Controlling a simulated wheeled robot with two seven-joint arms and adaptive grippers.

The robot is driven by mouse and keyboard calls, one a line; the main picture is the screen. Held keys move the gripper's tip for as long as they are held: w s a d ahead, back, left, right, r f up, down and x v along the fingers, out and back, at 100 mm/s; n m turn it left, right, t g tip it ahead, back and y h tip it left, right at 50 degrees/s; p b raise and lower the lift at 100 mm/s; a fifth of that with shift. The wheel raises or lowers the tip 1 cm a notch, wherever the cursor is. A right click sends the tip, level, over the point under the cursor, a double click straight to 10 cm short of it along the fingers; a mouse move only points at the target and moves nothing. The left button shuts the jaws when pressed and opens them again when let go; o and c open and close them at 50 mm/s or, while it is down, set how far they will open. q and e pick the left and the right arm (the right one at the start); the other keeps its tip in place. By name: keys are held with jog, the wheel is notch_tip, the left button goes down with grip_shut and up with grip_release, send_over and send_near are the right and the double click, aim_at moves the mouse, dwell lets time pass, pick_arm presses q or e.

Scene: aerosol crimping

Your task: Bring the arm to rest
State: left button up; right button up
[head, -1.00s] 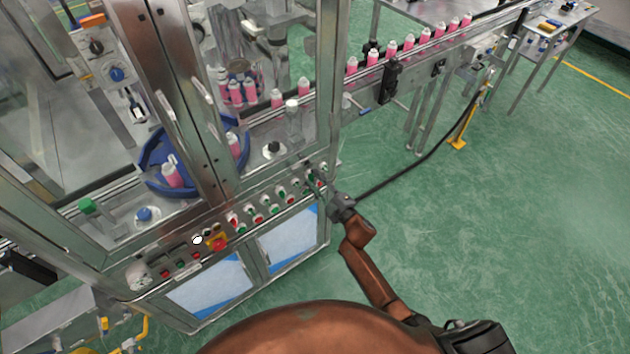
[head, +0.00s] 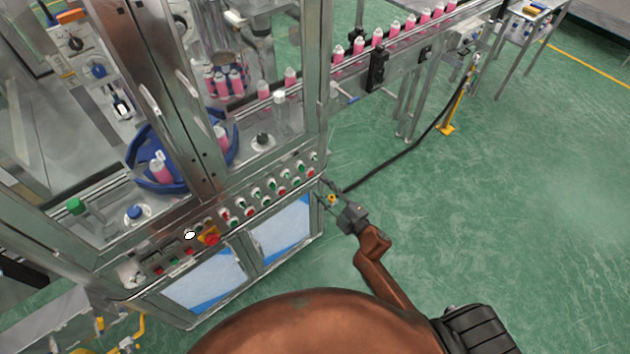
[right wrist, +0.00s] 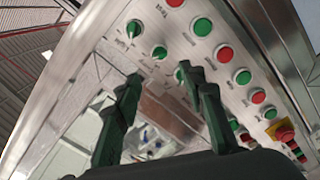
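My right gripper (head: 326,191) is in front of the right end of the machine's control panel (head: 246,223) in the head view. A small gap shows between it and the panel edge. In the right wrist view, its two dark fingers (right wrist: 160,78) are spread apart with nothing between them. The panel's red and green buttons and knobs (right wrist: 222,54) lie beyond the fingers there. The brown right arm (head: 385,281) reaches from my body up to the gripper. My left gripper is not in view.
The glazed metal machine (head: 313,90) stands at the left, with pink cans (head: 161,170) inside. A conveyor with pink cans (head: 377,38) runs to the upper right. A black cable (head: 408,155) crosses the green floor (head: 520,190), which is open at the right.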

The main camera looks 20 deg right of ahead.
jog(key=shift+v, duration=0.8)
jog(key=shift+f, duration=0.1)
